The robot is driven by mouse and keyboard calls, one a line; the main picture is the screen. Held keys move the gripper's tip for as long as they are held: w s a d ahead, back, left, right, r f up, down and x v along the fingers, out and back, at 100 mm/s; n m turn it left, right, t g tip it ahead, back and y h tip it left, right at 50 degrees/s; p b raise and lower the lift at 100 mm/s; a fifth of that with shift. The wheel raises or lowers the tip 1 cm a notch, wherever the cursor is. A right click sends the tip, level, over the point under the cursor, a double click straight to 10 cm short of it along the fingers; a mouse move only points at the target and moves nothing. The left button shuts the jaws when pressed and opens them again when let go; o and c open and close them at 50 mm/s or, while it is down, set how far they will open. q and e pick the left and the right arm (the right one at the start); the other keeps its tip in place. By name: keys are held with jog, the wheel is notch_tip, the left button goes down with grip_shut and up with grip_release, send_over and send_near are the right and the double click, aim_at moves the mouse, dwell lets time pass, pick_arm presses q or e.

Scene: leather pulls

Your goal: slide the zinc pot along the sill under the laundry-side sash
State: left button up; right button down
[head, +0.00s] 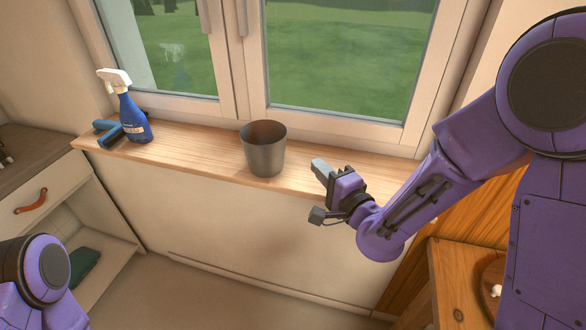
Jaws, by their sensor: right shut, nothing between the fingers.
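The zinc pot (265,157), a grey tapered metal pot with an open top, stands upright on the wooden sill (205,150), near the middle of the window. My right gripper (319,168) is shut and empty. Its fingertips are a short way to the right of the pot, over the sill's front part, with a visible gap between them and the pot. The two-part window sash (333,112) is behind the pot. My left arm shows only at the lower left corner; its gripper is out of view.
A blue spray bottle (133,118) with a white head stands at the sill's left end, beside a blue and black tool (108,133). The sill is clear between the bottle and the pot. A drawer unit (58,185) with a leather pull stands at left, a wooden cabinet (450,275) at right.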

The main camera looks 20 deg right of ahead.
aim_at(265, 150)
jog(key=shift+w+a+r+p, duration=0.1)
jog(key=shift+w+r+p, duration=0.1)
jog(key=shift+w+p, duration=0.55)
jog(key=w, duration=0.2)
jog(key=w+p, duration=0.1)
jog(key=shift+w+a, duration=0.2)
jog(key=shift+a, duration=0.1)
jog(key=w+a, duration=0.1)
jog(key=w+a+p, duration=0.1)
jog(key=shift+w+a+f, duration=0.1)
jog(key=shift+w+a, duration=0.1)
jog(key=shift+a, duration=0.2)
jog(key=shift+w+a, duration=0.1)
jog(key=shift+a, duration=0.25)
pick_arm(q)
notch_tip(265, 150, up, 2)
jog(key=shift+r, duration=0.25)
pick_arm(e)
jog(key=shift+f, duration=0.1)
jog(key=shift+d, duration=0.1)
jog(key=shift+w, duration=0.1)
